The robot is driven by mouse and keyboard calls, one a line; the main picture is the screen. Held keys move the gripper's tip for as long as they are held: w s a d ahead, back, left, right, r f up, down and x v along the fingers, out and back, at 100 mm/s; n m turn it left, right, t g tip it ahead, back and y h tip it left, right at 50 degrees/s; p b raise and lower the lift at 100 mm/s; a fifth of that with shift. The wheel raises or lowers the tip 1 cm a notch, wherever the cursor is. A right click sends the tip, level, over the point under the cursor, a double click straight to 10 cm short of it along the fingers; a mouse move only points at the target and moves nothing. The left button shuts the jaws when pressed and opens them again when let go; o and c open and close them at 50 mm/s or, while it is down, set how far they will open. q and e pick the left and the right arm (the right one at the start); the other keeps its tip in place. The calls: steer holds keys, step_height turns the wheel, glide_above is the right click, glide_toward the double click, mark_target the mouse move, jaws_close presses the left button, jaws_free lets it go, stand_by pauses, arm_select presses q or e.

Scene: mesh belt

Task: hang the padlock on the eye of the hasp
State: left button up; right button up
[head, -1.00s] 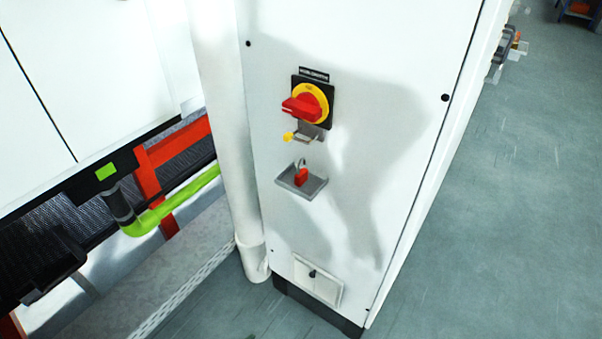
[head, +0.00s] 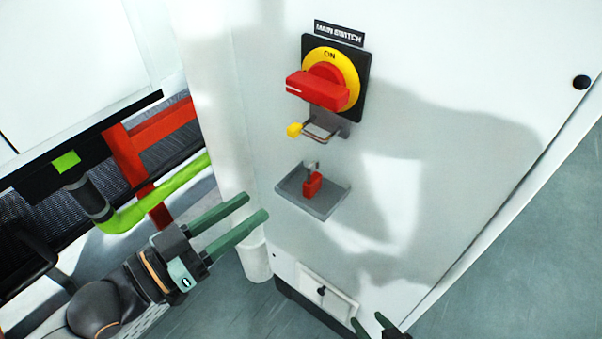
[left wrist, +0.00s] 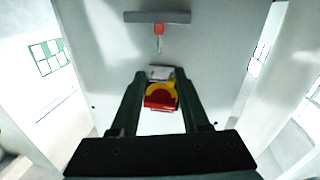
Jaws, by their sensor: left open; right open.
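The red padlock (head: 312,187) stands in a small grey tray (head: 330,207) on the white cabinet's front, shackle upward. It also shows in the left wrist view (left wrist: 159,29), where the tray is above the switch in the picture. The metal hasp (head: 323,128) is just below the red and yellow main switch (head: 328,83), with a yellow piece (head: 294,130) at its left end. My left gripper (head: 257,206) is open and empty, left of and a little below the tray. My right gripper (head: 367,319) is open at the bottom edge, only its fingers showing.
A white vertical pipe (head: 210,95) runs along the cabinet's left side. A green pipe (head: 165,200) and red frame (head: 122,155) are further left. A small panel with a black knob (head: 321,290) is low on the cabinet. Open floor lies to the right.

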mark_target(309, 168)
arm_select(q)
steer(key=p+x, duration=0.1)
steer(key=x, duration=1.1)
steer(key=shift+d+r, duration=0.1)
jaws_close()
stand_by(1.3)
